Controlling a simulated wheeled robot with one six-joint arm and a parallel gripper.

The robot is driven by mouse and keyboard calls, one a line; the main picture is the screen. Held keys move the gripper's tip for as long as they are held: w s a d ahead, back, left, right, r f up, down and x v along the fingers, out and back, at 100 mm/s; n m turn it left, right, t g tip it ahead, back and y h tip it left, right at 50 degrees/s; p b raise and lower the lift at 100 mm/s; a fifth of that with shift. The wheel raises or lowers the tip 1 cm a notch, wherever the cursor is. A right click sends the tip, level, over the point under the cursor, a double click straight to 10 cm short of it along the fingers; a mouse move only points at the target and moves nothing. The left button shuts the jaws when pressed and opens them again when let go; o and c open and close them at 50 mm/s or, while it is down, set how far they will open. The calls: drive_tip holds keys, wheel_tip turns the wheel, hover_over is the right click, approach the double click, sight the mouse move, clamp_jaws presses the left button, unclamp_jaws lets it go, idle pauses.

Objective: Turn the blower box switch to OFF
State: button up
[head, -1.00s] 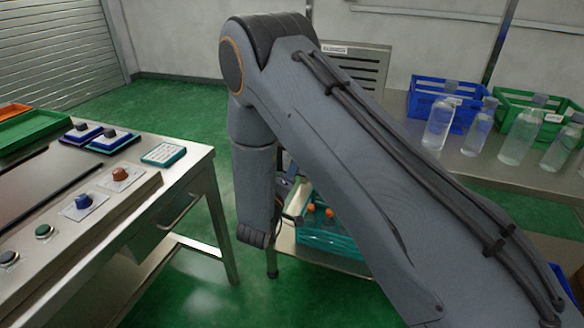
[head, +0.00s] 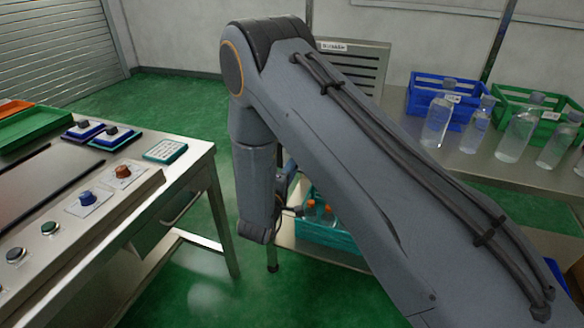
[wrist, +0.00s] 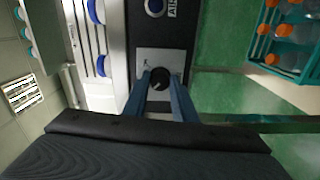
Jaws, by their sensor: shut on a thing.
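The switch is a round black knob (wrist: 160,79) on a pale square plate (wrist: 147,60), seen in the wrist view. The plate sits on a dark box face (wrist: 177,24) with a white label, partly cut off at the top. My gripper (wrist: 160,86) has its two blue-grey fingers on either side of the knob and is shut on it. Small marks on the plate are too blurred to read. In the head view my arm hides the gripper and the knob. A grey louvred panel with a small label (head: 331,46) stands behind my arm.
A teal crate of orange-capped bottles (head: 343,238) stands low behind my arm; it also shows in the wrist view (wrist: 298,58). A steel bench (head: 195,162) with buttons is at left. Blue (head: 428,90) and green (head: 507,102) crates and clear bottles stand at right.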

drive_tip(key=shift+a, duration=0.1)
drive_tip(key=o, duration=1)
drive_tip(key=shift+o, duration=0.2)
drive_tip(key=v, duration=0.7)
drive_tip(key=shift+s+b, duration=0.4)
drive_tip(key=shift+b, duration=0.05)
drive_tip(key=shift+a, duration=0.1)
